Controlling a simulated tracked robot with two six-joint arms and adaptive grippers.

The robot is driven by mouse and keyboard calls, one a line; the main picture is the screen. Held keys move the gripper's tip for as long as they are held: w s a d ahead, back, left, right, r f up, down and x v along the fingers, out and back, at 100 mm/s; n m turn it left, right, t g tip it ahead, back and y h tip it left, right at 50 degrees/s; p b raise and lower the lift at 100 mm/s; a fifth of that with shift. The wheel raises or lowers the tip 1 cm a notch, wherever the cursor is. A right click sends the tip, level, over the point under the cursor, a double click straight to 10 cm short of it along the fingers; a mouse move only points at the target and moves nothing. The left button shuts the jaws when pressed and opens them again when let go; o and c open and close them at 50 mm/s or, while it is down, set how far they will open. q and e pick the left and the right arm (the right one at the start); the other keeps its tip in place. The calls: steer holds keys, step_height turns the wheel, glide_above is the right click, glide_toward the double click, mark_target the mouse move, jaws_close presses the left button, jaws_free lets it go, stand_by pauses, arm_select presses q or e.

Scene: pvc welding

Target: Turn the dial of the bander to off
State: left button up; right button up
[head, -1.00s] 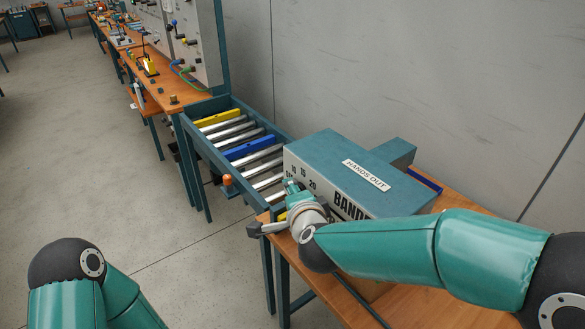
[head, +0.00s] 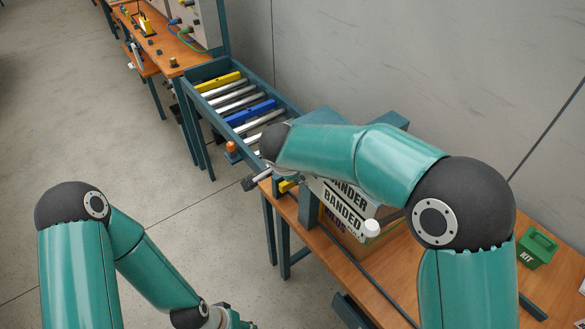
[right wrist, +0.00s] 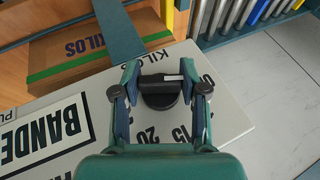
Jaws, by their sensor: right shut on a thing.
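The bander (head: 398,121) stands on the orange bench, mostly hidden behind my right arm in the head view. Its pale front panel (right wrist: 240,118) fills much of the right wrist view, with upside-down lettering and the numbers 15 and 20. The black dial (right wrist: 160,99) sits on this panel with a white mark pointing right in the picture. My right gripper (right wrist: 160,72) is shut on the dial, one finger on each side. The numbers beside it are partly covered by the fingers. My left gripper (head: 232,319) is cut off at the bottom edge of the head view.
A roller conveyor (head: 207,113) with yellow and blue bars adjoins the bander. A cardboard box marked KILOS (right wrist: 85,50) lies by the panel. A green KIT box (head: 537,248) sits on the bench (head: 335,268). The floor at left is clear.

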steer(key=shift+f+n+g+h, duration=0.15)
steer(key=shift+n+g+h, duration=0.15)
steer(key=shift+g+h, duration=0.5)
steer(key=shift+d+g, duration=0.1)
steer(key=shift+g, duration=0.3)
steer(key=o, duration=1.2)
steer(key=shift+w, duration=0.1)
steer(key=shift+c, duration=0.2)
steer(key=v, duration=1.2)
